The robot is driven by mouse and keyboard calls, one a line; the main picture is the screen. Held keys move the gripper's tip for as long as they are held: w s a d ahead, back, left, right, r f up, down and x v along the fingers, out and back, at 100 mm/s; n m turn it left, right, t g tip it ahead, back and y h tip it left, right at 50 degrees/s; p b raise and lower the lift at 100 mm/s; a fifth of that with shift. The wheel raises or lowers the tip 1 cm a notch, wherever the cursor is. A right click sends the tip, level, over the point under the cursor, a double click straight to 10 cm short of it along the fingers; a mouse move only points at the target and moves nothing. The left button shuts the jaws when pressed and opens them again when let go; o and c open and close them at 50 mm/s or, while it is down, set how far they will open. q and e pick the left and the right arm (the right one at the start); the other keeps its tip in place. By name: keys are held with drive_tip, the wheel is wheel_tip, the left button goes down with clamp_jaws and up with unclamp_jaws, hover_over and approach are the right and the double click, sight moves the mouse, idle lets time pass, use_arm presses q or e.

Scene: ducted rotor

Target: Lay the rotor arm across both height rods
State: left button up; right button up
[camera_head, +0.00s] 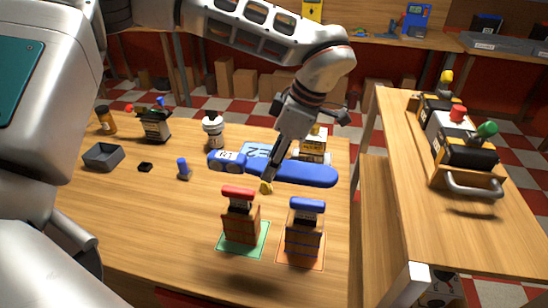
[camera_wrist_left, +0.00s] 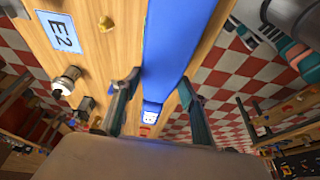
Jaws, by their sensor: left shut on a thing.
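The blue rotor arm (camera_head: 308,175) is a long bar with a white-marked end at its left. My left gripper (camera_head: 266,182) is shut on it near its middle and holds it above the table. In the left wrist view the blue bar (camera_wrist_left: 178,45) runs between the two fingers (camera_wrist_left: 158,108). Two upright stands are in front of it: one with a red top (camera_head: 238,193) on a green mat, one with a blue top (camera_head: 307,205) on an orange mat. I cannot tell for sure that these are the height rods. My right gripper is not in view.
The wooden table (camera_head: 130,215) also holds a grey tray (camera_head: 103,157), a small blue peg (camera_head: 183,169), a black box device (camera_head: 156,126) and a white-topped jar (camera_head: 213,128). A second bench (camera_head: 480,235) at right carries a handled tool carrier (camera_head: 470,185). The table's left front is clear.

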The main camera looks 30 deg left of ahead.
use_arm(q)
drive_tip(key=shift+f+b, duration=0.4)
drive_tip(key=shift+f, duration=0.3)
wheel_tip(320, 180, down, 4)
drive_tip(key=shift+w+f+b, duration=0.1)
drive_tip(key=shift+f+b, duration=0.05)
drive_tip(key=shift+b, duration=0.8)
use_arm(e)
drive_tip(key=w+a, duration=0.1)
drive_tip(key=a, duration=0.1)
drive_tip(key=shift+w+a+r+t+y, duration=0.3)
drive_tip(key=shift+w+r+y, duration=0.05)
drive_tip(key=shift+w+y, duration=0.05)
use_arm(q)
drive_tip(key=shift+f, duration=0.25)
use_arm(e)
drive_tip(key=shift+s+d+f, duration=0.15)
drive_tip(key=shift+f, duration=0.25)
use_arm(q)
drive_tip(key=shift+f, duration=0.35)
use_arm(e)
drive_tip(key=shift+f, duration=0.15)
